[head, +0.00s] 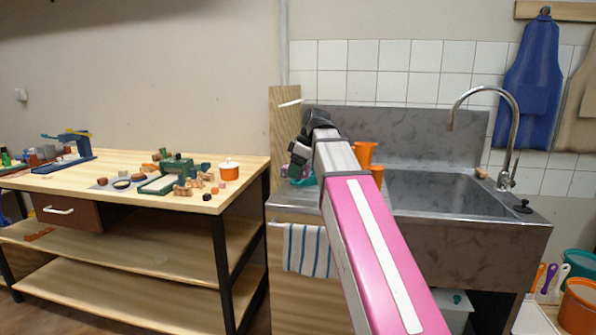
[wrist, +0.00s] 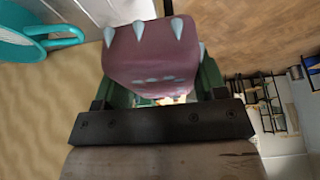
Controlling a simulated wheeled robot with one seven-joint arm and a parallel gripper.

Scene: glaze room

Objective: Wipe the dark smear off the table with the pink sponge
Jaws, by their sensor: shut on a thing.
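In the wrist view, my gripper (wrist: 158,88) is shut on a dull-pink block with pale grey cone-shaped points, which I take for the pink sponge (wrist: 150,52). Its dark green fingers lie on either side of the block. In the head view the sponge is small and mostly hidden by my gripper and arm. I cannot make out the dark smear in either view; my arm covers part of the counter top (head: 290,202).
A teal handled vessel (wrist: 72,36) is close by at the wrist view's upper left. Orange cups (head: 364,152) stand behind my arm, beside the steel sink (head: 450,190). A striped towel (head: 306,250) hangs on the counter front. The left workbench (head: 240,168) is cluttered with small objects.

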